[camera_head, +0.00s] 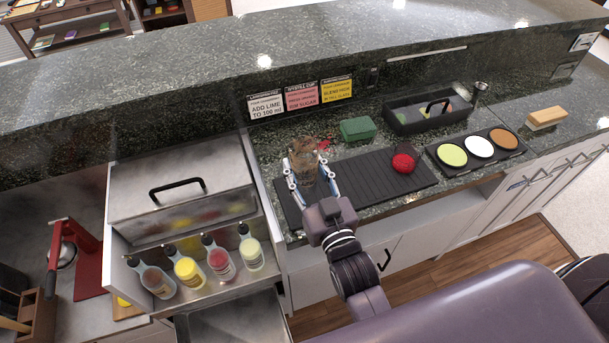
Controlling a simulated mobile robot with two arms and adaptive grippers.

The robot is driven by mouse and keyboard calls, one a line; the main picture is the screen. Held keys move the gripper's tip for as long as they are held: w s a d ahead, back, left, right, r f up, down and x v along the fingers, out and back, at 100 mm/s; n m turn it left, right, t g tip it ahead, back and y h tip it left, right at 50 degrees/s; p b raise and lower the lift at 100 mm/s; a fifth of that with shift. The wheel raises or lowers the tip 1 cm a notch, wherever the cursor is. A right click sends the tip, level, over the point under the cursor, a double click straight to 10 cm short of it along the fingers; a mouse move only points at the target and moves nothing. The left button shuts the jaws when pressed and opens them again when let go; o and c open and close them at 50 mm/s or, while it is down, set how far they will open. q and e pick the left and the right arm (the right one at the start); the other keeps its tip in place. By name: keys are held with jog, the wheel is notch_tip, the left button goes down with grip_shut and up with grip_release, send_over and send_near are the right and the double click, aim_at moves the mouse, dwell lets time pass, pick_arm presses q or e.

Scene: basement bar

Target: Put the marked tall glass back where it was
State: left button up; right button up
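A tall clear glass (304,153) with a brownish look stands upright at the left end of the black ribbed bar mat (365,176), or just above it; I cannot tell which. My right gripper (306,170) reaches in from the front with one finger on each side of the glass, and the fingers appear to press on it. The lower part of the glass is partly hidden between the fingers. No mark on the glass can be made out. My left gripper is not in view.
A dark red round thing (403,163) sits on the mat's right part. A green box (357,128), a black caddy (424,116) and a tray with three round dishes (475,149) stand nearby. Several squeeze bottles (220,263) stand left, before a lidded steel bin (180,190).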

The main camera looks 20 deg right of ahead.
aim_at(308, 186)
notch_tip(308, 186, down, 4)
jog(key=shift+r, duration=0.25)
jog(key=o, duration=1.4)
jog(key=shift+f, duration=0.2)
